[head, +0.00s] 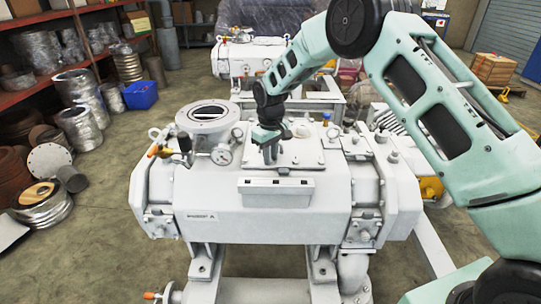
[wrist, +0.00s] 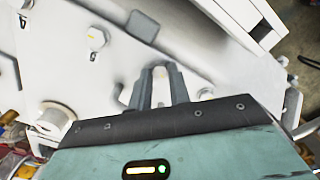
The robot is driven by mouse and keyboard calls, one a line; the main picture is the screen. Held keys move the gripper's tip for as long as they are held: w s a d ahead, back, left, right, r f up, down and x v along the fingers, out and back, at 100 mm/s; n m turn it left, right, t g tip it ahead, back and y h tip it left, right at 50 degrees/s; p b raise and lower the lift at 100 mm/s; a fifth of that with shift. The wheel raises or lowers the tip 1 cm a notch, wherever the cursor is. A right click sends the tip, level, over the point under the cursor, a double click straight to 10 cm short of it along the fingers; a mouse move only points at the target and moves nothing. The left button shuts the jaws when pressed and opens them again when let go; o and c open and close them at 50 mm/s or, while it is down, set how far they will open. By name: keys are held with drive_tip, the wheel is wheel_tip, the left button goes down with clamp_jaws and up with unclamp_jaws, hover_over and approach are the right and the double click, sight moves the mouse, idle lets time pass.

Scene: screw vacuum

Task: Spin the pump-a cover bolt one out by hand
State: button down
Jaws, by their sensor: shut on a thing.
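Pump A (head: 225,222) is the white machine in the middle of the head view, with a name label on its front. A flat cover plate (head: 312,158) lies on its top; its surface also fills much of the wrist view (wrist: 65,60). My gripper (head: 270,157) points down at the front left part of this plate. In the wrist view its two grey fingers (wrist: 158,75) are close together, shut on a cover bolt that they mostly hide. Another bolt head (wrist: 97,39) stands free on the plate, up and left of the fingers.
A light tray (head: 277,187) sits at the pump's front edge, below my gripper. A round port (head: 208,115) and a gauge (head: 222,154) stand to the left on the pump. A second white pump (head: 247,58) is behind. Shelves (head: 75,30) line the left.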

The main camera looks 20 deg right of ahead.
drive_tip(key=n, duration=0.7)
drive_tip(key=shift+s+f, duration=0.1)
drive_tip(key=shift+f, duration=0.1)
drive_tip(key=n+p, duration=0.1)
drive_tip(key=n, duration=0.3)
drive_tip(key=shift+n, duration=1.8)
drive_tip(key=c, duration=1.3)
unclamp_jaws()
drive_tip(key=shift+r, duration=0.15)
